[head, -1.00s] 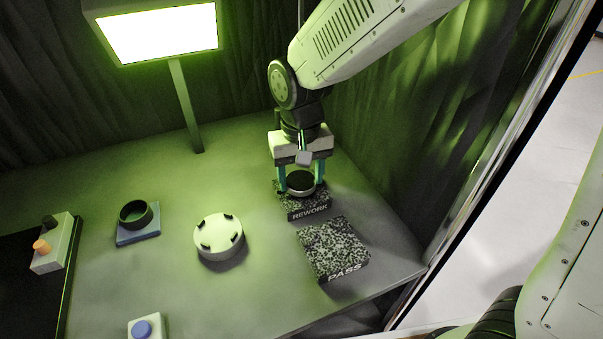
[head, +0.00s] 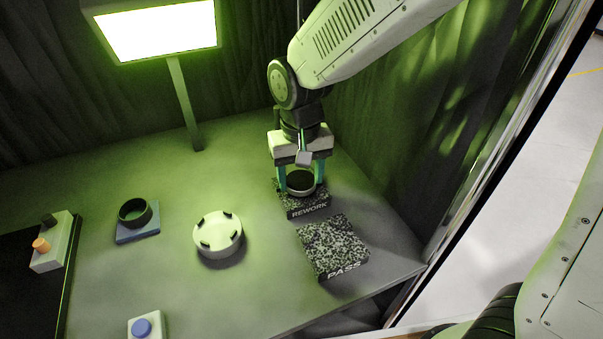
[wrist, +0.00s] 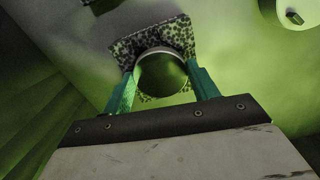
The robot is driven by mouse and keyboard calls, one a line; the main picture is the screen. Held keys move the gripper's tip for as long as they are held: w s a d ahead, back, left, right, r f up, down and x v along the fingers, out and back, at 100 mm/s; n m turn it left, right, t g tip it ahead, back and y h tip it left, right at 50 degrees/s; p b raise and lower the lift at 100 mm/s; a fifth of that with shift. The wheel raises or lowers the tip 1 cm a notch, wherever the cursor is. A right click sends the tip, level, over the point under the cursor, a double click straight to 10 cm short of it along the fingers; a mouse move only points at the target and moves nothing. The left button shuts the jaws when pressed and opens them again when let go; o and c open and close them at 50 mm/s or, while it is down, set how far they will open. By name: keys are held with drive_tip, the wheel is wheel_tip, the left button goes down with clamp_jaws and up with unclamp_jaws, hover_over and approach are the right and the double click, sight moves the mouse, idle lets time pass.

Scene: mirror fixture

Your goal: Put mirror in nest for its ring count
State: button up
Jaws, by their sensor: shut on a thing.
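The round mirror (head: 301,183) is between the teal fingers of my gripper (head: 301,189), which is shut on it. It is over the speckled nest marked REWORK (head: 309,209); I cannot tell whether it touches the nest. In the wrist view the mirror (wrist: 162,76) shows a greenish face and pale rim between both fingertips, with the speckled nest (wrist: 128,48) behind it. The second speckled nest, marked PASS (head: 333,246), is empty, in front and to the right. No rings can be made out on the mirror.
A white round fixture with dark tabs (head: 218,233) stands left of the nests. Farther left are a dark ring on a blue base (head: 136,215) and a box with an orange knob (head: 50,243). A blue button (head: 142,327) is at the front. A lit lamp (head: 158,32) stands behind.

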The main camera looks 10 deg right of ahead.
drive_tip(key=shift+f, duration=0.3)
idle(0.4)
drive_tip(key=shift+s+d+f, duration=0.1)
drive_tip(key=shift+s+f, duration=0.1)
drive_tip(key=shift+f, duration=0.15)
idle(0.5)
drive_tip(key=o, duration=1.2)
drive_tip(key=shift+c, duration=0.2)
drive_tip(key=shift+d, duration=0.1)
drive_tip(key=shift+c, duration=0.6)
drive_tip(key=shift+o, duration=0.6)
drive_tip(key=shift+w+r, duration=0.2)
drive_tip(key=shift+r, duration=0.35)
drive_tip(key=shift+a+r, duration=0.2)
drive_tip(key=shift+r, duration=0.85)
